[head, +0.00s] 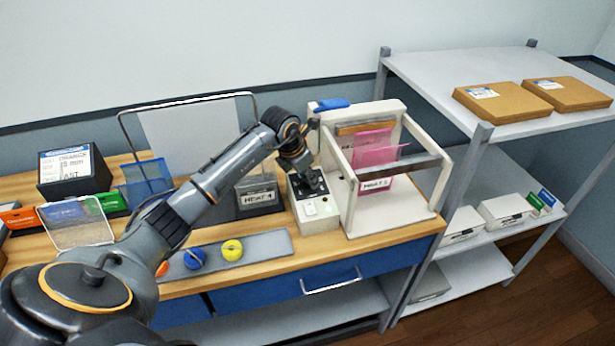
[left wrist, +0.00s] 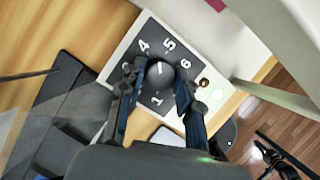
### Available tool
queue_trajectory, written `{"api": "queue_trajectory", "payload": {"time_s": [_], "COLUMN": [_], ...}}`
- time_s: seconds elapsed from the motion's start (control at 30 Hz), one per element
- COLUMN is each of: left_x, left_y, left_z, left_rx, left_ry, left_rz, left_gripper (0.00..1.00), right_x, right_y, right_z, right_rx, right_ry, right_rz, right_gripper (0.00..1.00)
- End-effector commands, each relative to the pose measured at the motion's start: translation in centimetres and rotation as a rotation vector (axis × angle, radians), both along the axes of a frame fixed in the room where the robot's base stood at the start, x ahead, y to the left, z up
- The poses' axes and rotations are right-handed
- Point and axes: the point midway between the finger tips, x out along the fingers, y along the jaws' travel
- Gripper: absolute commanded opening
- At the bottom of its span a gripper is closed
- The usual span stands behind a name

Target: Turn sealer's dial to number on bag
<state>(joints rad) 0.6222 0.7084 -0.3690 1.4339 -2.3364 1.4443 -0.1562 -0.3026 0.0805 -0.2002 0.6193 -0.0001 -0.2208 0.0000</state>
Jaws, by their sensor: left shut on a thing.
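The white sealer (head: 392,120) stands at the right end of the wooden bench, with its control box (head: 318,222) at its left front. My left gripper (head: 308,180) reaches down onto this box. In the left wrist view its fingers (left wrist: 156,92) are shut on the round black dial (left wrist: 158,74), one on each side. The numbers 4, 5, 6 and 1 show on the dark dial plate (left wrist: 163,45); others are hidden by the gripper. A small pale mark on the dial seems to face 5. A pink bag (head: 376,157) stands in the sealer; its label seems to read HEAT 5.
A dark holder (head: 258,193) left of the control box has a similar label, perhaps HEAT 4. A grey tray (head: 265,246) with blue and yellow rolls lies in front. A metal shelf (head: 450,75) with brown boxes stands at right.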

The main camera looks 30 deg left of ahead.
Motion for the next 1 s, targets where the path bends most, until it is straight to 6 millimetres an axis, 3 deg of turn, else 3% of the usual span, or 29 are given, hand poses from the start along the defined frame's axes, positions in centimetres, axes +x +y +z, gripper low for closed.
{"api": "queue_trajectory", "payload": {"time_s": [0.5, 1.0], "left_x": [0.2, 0.2], "left_y": [0.2, 0.2], "left_z": [-0.2, 0.0], "left_rx": [0.032, 0.049], "left_ry": [0.035, 0.058], "left_rz": [-0.312, -0.514], "left_gripper": [0.03, 0.03], "right_x": [0.3, 0.3], "right_y": [0.0, 0.0], "right_z": [-3.6, -4.9], "right_rx": [0.0, 0.0], "right_ry": [-0.005, -0.005], "right_rz": [0.0, 0.0], "right_gripper": [0.0, 0.0]}}
